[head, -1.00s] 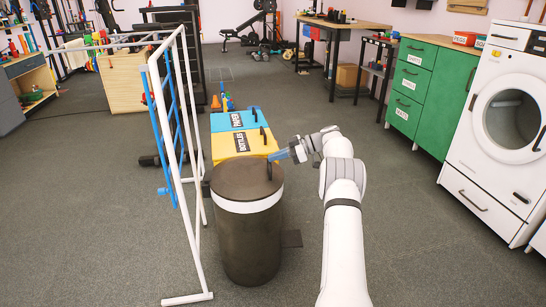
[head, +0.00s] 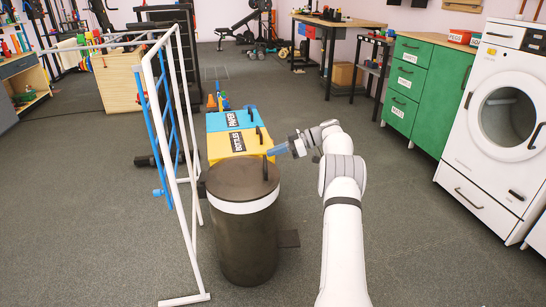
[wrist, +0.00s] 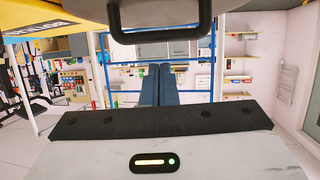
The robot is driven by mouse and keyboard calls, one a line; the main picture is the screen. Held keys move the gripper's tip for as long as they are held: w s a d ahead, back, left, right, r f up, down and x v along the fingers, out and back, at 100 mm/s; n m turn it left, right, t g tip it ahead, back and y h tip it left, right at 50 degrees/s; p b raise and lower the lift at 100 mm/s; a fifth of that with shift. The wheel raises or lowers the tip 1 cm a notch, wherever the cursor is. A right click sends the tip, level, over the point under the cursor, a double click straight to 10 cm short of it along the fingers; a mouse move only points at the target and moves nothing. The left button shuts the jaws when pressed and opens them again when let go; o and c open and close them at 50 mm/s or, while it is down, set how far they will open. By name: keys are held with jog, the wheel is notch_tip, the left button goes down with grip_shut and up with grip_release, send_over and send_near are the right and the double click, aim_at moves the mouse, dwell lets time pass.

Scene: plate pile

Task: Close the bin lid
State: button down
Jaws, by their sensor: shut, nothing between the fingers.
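The bin is a dark cylinder (head: 245,250) with a white band, standing on the floor at centre in the head view. Its round dark lid (head: 235,183) lies across the top and looks level; I cannot tell whether it is fully seated. An upright black handle (head: 264,172) stands at the lid's right edge and also shows as a black handle at the top of the wrist view (wrist: 160,36). My gripper (head: 271,153), with blue fingers, is shut and empty, just beyond and above the handle. In the wrist view its fingers (wrist: 155,80) lie together, apart from the handle.
A yellow bottles bin (head: 222,147) and a blue paper bin (head: 215,121) stand behind the dark bin. A white and blue rack (head: 180,190) stands close on the left. Green drawers (head: 430,95) and a white washer (head: 500,120) are at right. Floor between is clear.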

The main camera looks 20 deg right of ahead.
jog(key=s+d+f+p, duration=0.2)
jog(key=d+f+p, duration=0.1)
jog(key=d, duration=0.5)
jog(key=shift+s+f, duration=0.15)
jog(key=shift+s, duration=0.05)
jog(key=s+a+r+m+g+h+p, duration=0.15)
jog(key=a+r+p, duration=0.25)
jog(key=r, duration=0.4)
jog(key=a+r+m+h+p, duration=0.1)
jog(key=a+r+m+p, duration=0.3)
jog(key=r, duration=0.4)
jog(key=s+a+r+m+g+h+p, duration=0.1)
jog(key=s+a+r+h+p, duration=0.1)
jog(key=s+a+r+p, duration=0.45)
jog(key=s+a+r+m+h+p, duration=0.2)
jog(key=s+a+r, duration=0.15)
jog(key=r, duration=0.55)
jog(key=s+a+r+m+h+p, duration=0.25)
jog(key=s+r+p, duration=0.25)
jog(key=s, duration=0.3)
jog(key=s+a+r+m+h+p, duration=0.1)
jog(key=s+a+r+p, duration=0.3)
jog(key=s+r, duration=0.25)
jog(key=s+r+m+t+h+p, duration=0.1)
jog(key=s+p, duration=0.7)
jog(key=s, duration=0.9)
jog(key=shift+s+a+r+m+h, duration=0.3)
jog(key=shift+a+r+m+h, duration=0.15)
jog(key=shift+m+h, duration=0.6)
